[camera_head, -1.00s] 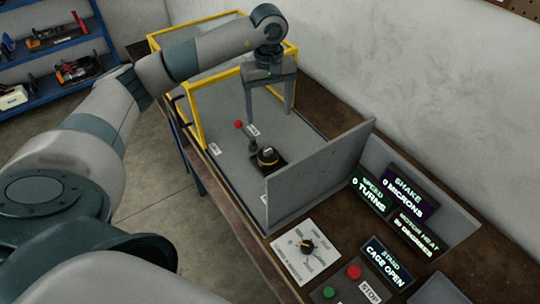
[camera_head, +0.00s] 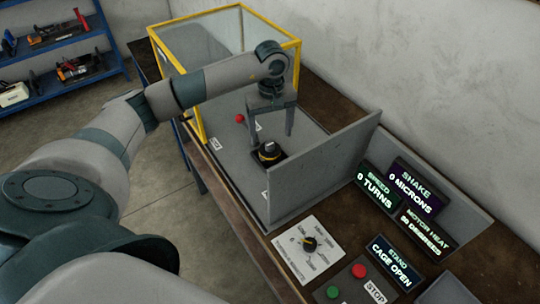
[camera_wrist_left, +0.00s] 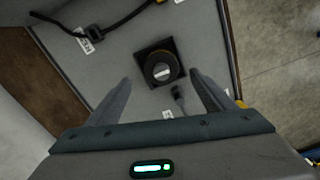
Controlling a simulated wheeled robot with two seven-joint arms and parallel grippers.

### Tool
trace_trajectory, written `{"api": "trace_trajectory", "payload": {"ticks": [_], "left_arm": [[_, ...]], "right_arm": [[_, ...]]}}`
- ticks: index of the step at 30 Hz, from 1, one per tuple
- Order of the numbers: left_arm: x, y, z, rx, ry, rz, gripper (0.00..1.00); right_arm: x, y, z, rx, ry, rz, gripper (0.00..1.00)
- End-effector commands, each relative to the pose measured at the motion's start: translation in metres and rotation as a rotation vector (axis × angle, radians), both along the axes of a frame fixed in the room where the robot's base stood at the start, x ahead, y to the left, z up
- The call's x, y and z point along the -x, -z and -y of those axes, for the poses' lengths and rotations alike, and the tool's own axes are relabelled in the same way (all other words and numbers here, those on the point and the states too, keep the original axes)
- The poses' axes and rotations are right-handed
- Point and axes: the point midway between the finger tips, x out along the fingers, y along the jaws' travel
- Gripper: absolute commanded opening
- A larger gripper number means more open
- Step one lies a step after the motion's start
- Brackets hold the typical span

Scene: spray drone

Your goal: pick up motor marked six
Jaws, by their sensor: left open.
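A round black motor (camera_head: 268,154) with a yellow band sits on a dark square base on the grey floor of the cage stand. In the left wrist view, the motor (camera_wrist_left: 162,67) shows a pale label on top, too small to read. My left gripper (camera_head: 270,137) is open and empty, pointing down above the motor. In the left wrist view, the left gripper (camera_wrist_left: 160,77) has its fingers apart, with the motor showing between and just beyond the tips. I cannot tell the exact height gap. My right gripper is not in view.
A yellow-framed clear cage (camera_head: 200,75) stands behind. A grey upright panel (camera_head: 325,175) rises close to the right of the motor. A red knob (camera_head: 239,118) is to its left. A dial plate (camera_head: 310,249), buttons and screens (camera_head: 410,195) reading "CAGE OPEN" and zero turns lie nearer.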

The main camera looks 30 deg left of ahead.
Motion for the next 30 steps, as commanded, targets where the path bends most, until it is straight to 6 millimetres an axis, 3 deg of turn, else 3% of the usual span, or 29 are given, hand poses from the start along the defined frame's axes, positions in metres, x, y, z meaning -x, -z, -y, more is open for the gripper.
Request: {"api": "trace_trajectory", "payload": {"ticks": [16,30], "left_arm": [[0.000,0.010,0.000,0.001,0.000,0.001,0.76],[0.003,0.058,-0.001,0.001,0.000,0.002,0.76]], "right_arm": [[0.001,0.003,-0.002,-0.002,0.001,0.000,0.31],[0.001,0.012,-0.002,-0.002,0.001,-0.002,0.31]]}}
